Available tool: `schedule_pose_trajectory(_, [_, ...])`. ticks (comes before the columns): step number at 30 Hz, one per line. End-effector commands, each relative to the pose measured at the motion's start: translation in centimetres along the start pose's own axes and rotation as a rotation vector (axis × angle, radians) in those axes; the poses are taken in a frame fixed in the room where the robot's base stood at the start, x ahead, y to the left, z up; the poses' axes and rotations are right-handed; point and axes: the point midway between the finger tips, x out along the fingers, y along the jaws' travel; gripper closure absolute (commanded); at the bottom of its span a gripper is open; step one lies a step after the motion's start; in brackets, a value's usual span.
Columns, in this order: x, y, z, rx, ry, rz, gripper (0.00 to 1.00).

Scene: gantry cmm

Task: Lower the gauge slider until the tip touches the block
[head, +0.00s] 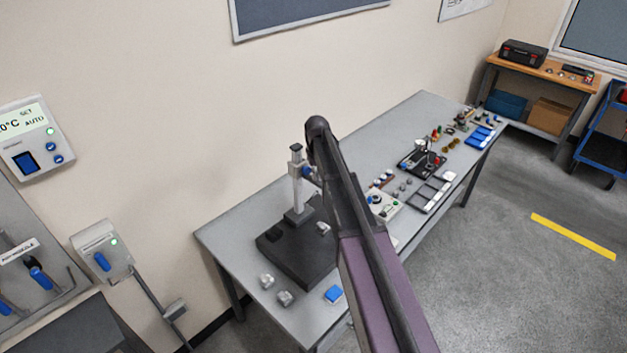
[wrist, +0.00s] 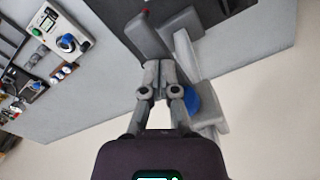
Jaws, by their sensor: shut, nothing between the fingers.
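The height gauge's light grey column (head: 297,188) stands upright on a dark base plate (head: 283,264). A blue knob (head: 307,171) sits near its top; it also shows in the wrist view (wrist: 193,101). A small grey block (head: 323,228) lies on the plate, partly behind my arm. In the wrist view, a grey arm with a red end (wrist: 147,36), likely the slider, reaches out beyond my fingers. My gripper (wrist: 158,68) is shut and empty, close beside the column and this arm; contact cannot be told. My arm hides it in the head view. The tip's gap to the block is not visible.
The gauge stands on a long grey table (head: 228,237). Loose grey pieces (head: 285,298) and a blue item (head: 333,294) lie at its near end. A control box (head: 383,206) and several small parts lie farther along. The wall is close behind.

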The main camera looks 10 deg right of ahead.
Motion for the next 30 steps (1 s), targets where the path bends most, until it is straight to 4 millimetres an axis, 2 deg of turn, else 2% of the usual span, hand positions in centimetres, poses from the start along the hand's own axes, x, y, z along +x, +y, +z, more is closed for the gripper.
schedule_pose_trajectory(30, [3.4, -0.1, 0.0, -0.001, 0.000, 0.000, 1.00])
